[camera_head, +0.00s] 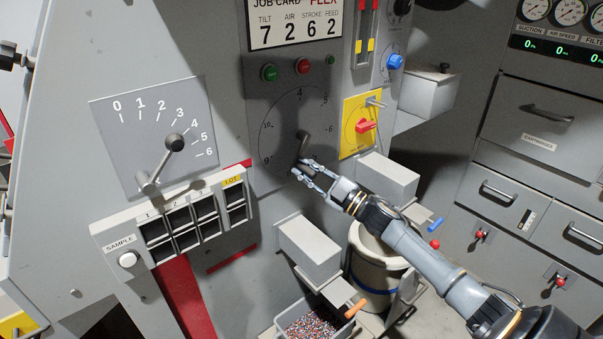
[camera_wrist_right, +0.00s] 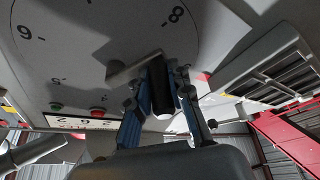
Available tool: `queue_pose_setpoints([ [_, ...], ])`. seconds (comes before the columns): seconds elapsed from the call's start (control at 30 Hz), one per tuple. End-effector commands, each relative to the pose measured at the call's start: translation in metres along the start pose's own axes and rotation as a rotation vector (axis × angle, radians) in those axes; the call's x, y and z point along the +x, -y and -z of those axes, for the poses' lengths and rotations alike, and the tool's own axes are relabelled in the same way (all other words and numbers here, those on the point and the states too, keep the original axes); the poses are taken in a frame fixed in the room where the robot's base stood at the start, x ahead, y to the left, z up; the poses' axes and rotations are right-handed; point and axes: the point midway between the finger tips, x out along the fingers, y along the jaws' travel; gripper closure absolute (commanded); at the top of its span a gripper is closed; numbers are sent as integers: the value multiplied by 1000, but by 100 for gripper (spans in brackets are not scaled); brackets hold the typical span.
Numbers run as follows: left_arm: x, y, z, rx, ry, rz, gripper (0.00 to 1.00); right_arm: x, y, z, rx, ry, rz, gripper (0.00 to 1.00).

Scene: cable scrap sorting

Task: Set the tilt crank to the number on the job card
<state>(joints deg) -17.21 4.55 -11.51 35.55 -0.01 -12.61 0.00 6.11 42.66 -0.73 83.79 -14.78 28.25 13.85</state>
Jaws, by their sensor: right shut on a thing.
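The job card (camera_head: 294,24) at the top of the head view reads TILT 7, AIR 2, STROKE 6, FEED 2. Below it is a round numbered dial (camera_head: 283,112) with the dark tilt crank (camera_head: 304,140) at its middle. My right gripper (camera_head: 298,169) is over the lower part of the dial. In the right wrist view the gripper (camera_wrist_right: 162,92) is shut on the crank's dark upright handle (camera_wrist_right: 161,82), and the crank arm (camera_wrist_right: 127,71) runs sideways from it. The gripper hides part of the crank and lower numbers; I cannot tell which number it points at. My left gripper is out of view.
A lever (camera_head: 161,162) on a 0 to 6 scale plate (camera_head: 150,105) stands left. A yellow plate (camera_head: 362,122) with a red knob is close right of the dial. Green and red buttons sit above it. Grey boxes (camera_head: 310,250) jut out below, near my right arm.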

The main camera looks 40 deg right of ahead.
Motion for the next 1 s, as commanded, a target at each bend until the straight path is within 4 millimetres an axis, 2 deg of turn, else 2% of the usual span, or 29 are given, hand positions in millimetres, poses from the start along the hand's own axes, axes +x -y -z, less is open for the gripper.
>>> queue_pose_setpoints([
  [0.4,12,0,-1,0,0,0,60,-10,-11,-23,-369,1,155,100],
  [1.0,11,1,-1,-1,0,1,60,-16,-39,-39,-834,1,348,100],
])
